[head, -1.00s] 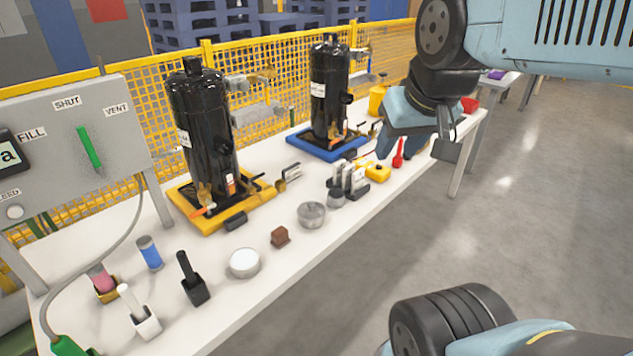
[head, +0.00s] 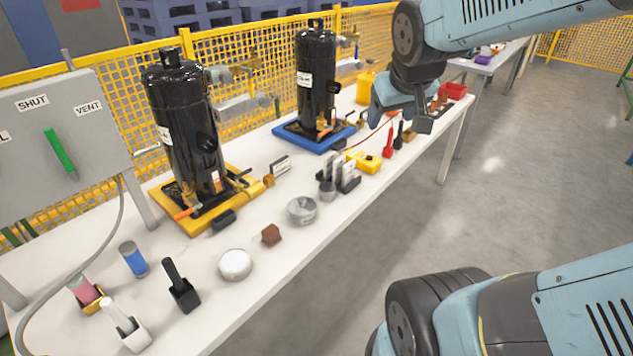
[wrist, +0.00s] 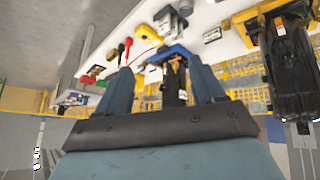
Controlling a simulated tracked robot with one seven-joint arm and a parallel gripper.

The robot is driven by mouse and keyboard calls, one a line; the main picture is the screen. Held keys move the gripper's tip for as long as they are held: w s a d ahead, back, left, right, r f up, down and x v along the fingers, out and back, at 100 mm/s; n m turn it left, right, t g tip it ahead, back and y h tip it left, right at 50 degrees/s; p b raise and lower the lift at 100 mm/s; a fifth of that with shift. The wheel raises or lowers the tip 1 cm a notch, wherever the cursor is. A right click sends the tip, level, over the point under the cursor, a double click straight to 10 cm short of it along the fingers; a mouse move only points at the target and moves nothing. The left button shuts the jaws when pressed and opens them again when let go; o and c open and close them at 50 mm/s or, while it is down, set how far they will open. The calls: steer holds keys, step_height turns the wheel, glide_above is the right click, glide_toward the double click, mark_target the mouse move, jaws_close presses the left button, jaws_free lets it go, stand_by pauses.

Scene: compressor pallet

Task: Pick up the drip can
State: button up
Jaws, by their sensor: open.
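I cannot tell for sure which thing is the drip can. A round grey metal tin (head: 303,210) stands on the bench in front of the compressors. A yellow can (head: 366,86) stands at the back of the bench, partly hidden by my arm. My gripper (head: 388,116) is open above the far part of the bench, right of the blue tray (head: 287,134) and apart from the grey tin. In the wrist view my gripper (wrist: 162,84) has its fingers wide apart, with the blue tray (wrist: 170,53) seen beyond them.
Two tall black compressors stand on the yellow tray (head: 188,225) and the blue tray. A white lid (head: 236,264), a brown block (head: 271,235) and brushes line the near bench. A yellow box (head: 365,163) and red tool (head: 388,142) lie beyond. The floor at right is clear.

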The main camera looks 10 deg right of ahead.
steer(key=w+d+f+n+t, duration=0.1)
steer(key=w+d+f, duration=0.2)
steer(key=w, duration=0.3)
steer(key=w+d+f+n+t, duration=0.1)
steer(key=w+d+f, duration=0.1)
steer(key=w+f, duration=0.3)
steer(key=n+t+y, duration=0.2)
steer(key=n+y, duration=0.3)
steer(key=y, duration=0.5)
glide_above(321, 188)
steer(key=s+d, duration=0.9)
steer(key=s, duration=0.2)
step_height(321, 188, down, 27)
steer(key=shift+h, duration=0.3)
steer(key=x, duration=1.2)
steer(key=shift+a+r, duration=0.15)
steer(key=shift+a, duration=0.4)
steer(key=c, duration=0.7)
